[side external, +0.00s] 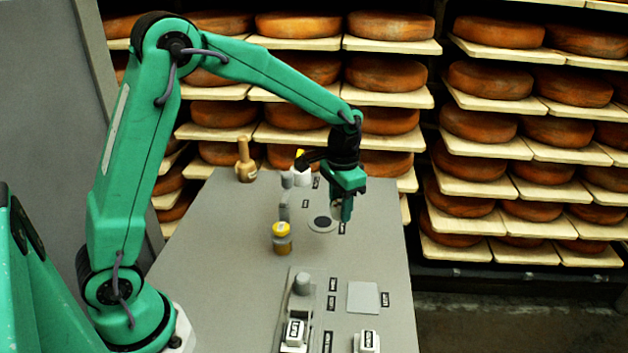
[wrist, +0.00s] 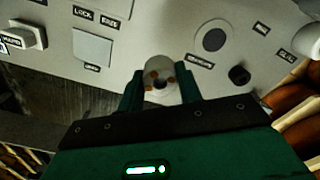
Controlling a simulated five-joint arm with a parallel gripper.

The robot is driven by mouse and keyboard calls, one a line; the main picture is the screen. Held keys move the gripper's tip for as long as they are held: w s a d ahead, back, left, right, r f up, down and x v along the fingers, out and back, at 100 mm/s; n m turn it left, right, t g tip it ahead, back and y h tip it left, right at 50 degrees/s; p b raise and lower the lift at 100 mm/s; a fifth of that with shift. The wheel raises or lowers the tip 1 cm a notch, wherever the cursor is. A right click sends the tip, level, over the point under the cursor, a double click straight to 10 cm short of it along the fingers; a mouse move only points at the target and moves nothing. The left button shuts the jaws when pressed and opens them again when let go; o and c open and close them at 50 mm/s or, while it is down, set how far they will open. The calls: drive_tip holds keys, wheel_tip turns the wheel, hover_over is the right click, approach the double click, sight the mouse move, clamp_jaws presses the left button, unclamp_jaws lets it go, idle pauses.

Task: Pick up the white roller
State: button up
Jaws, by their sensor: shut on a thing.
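The white roller (wrist: 160,68) shows end-on in the wrist view as a pale round piece with several small orange-brown spots. It sits between the two fingers of my gripper (wrist: 160,84), which is shut on it. In the side view my gripper (side external: 344,210) points down over the right part of the grey panel, near the dark round disc. There the roller is mostly hidden by the fingers. I cannot tell whether it touches the panel.
The grey panel (side external: 235,270) carries a yellow-topped jar (side external: 282,239), a wooden-handled tool (side external: 245,160), a dark round disc (side external: 322,222), a square pad (side external: 363,297) and white switches (side external: 294,333). Shelves of cheese wheels (side external: 388,74) stand behind. The panel's right edge is close to my gripper.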

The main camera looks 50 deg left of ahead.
drive_tip(key=shift+s+d+r, duration=0.2)
drive_tip(key=shift+d+r, duration=0.05)
drive_tip(key=shift+d, duration=0.1)
idle(0.4)
drive_tip(key=shift+s+d, duration=0.15)
drive_tip(key=shift+d, duration=0.35)
drive_tip(key=s+d, duration=0.5)
drive_tip(key=d, duration=0.5)
drive_tip(key=shift+s+f, duration=0.2)
drive_tip(key=shift+s, duration=0.15)
drive_tip(key=shift+a, duration=0.1)
hover_over(345, 256)
wheel_tip(345, 256, down, 7)
drive_tip(key=shift+f, duration=2)
drive_tip(key=shift+f, duration=0.1)
